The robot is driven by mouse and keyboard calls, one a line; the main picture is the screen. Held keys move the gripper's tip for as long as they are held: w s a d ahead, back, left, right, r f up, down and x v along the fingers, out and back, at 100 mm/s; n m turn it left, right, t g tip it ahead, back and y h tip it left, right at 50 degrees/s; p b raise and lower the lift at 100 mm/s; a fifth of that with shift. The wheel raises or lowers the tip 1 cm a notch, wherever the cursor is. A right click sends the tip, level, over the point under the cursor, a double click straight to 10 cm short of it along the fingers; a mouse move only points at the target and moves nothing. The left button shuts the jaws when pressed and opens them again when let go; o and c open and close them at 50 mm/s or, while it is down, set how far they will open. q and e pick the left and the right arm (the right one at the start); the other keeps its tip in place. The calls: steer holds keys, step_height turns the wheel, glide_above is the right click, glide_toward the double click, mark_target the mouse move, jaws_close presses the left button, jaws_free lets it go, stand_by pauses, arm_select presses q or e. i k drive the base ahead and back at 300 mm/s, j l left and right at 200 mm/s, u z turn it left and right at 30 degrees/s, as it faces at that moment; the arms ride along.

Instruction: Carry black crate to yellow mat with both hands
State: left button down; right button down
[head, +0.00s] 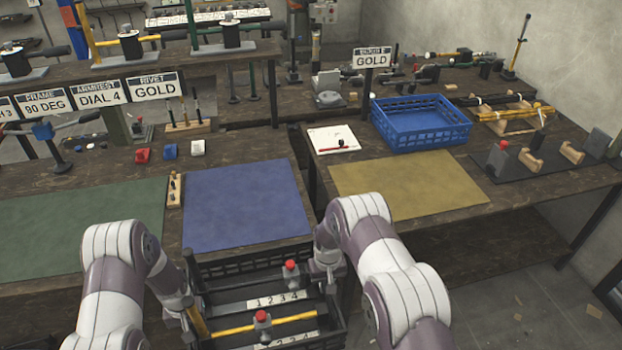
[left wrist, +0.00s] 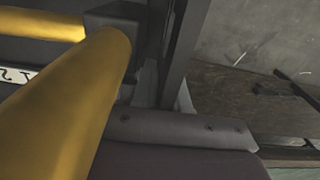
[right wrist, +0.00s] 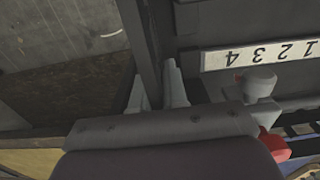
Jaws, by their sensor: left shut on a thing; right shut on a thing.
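The black crate (head: 247,264) is at the bottom middle of the head view, in front of the table edge below the blue mat. My left gripper (head: 188,301) is shut on its left side wall, and my right gripper (head: 327,266) is shut on its right side wall. The right wrist view shows the crate wall (right wrist: 143,45) between the fingers. Inside the crate lie yellow-handled tools (head: 233,330), red-knobbed parts (head: 291,266) and strips numbered 1 to 4 (head: 277,299). The yellow mat (head: 408,187) lies bare on the right table. The crate's underside is hidden.
A dark stand with wooden blocks (head: 530,160) is to the right. A blue mat (head: 245,203) and green mat (head: 85,225) cover the left table.

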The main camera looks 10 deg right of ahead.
mark_target(407, 184)
steer(key=k+l, duration=0.1)
steer(key=l, duration=2.05)
steer(key=i+l, duration=0.15)
steer(key=l, duration=0.15)
steer(key=i+l, duration=0.1)
steer(key=l, duration=0.2)
steer(key=i+l, duration=0.15)
steer(key=l, duration=0.15)
steer(key=i, duration=1.05)
